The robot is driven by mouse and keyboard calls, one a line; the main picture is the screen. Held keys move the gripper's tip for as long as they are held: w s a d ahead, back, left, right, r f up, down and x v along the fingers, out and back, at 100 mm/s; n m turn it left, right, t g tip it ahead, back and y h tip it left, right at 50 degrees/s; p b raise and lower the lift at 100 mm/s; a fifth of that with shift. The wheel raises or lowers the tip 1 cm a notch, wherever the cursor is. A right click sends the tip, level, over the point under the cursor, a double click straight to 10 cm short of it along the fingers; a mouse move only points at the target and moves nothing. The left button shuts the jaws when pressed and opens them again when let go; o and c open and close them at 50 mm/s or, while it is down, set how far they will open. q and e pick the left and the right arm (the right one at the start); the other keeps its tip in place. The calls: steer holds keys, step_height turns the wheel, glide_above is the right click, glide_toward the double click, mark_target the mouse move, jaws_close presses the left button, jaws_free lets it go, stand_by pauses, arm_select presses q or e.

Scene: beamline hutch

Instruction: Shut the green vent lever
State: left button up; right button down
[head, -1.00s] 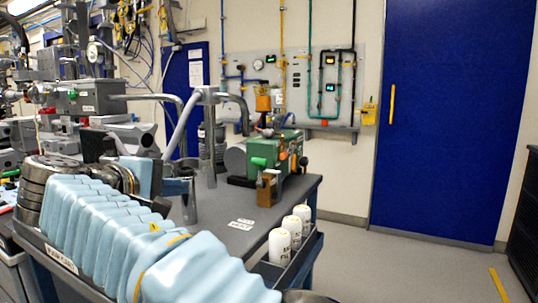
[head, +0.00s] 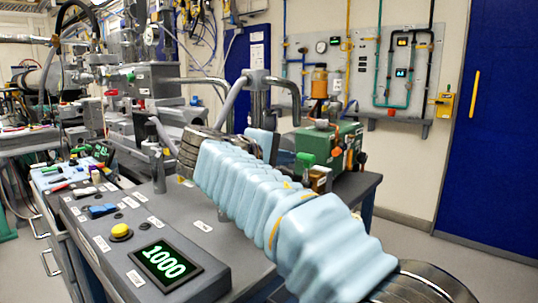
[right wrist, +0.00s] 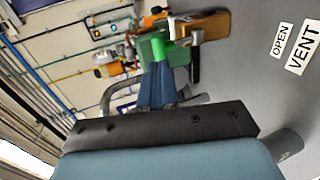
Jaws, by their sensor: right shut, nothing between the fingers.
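The green vent lever (head: 305,158) sits by a small brass-coloured block (head: 320,178) on the grey bench, in front of a green machine (head: 335,142). My right gripper (head: 288,158) is shut and empty, just left of the lever in the head view and partly hidden behind my pale blue arm sleeve. Whether they touch I cannot tell. In the right wrist view the shut blue fingers (right wrist: 157,68) point at green parts close beyond the tips. My left gripper is out of view.
A panel with a green 1000 display (head: 166,263) and a yellow button (head: 121,231) is on the near bench. Grey bent pipes (head: 262,85) rise beside my gripper. OPEN and VENT labels (right wrist: 302,47) lie flat on the bench. Open floor is at right.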

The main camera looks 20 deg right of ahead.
mark_target(304, 158)
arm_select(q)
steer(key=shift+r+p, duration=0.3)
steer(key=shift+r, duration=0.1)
arm_select(e)
steer(key=shift+x, duration=2.3)
steer(key=shift+d, duration=0.1)
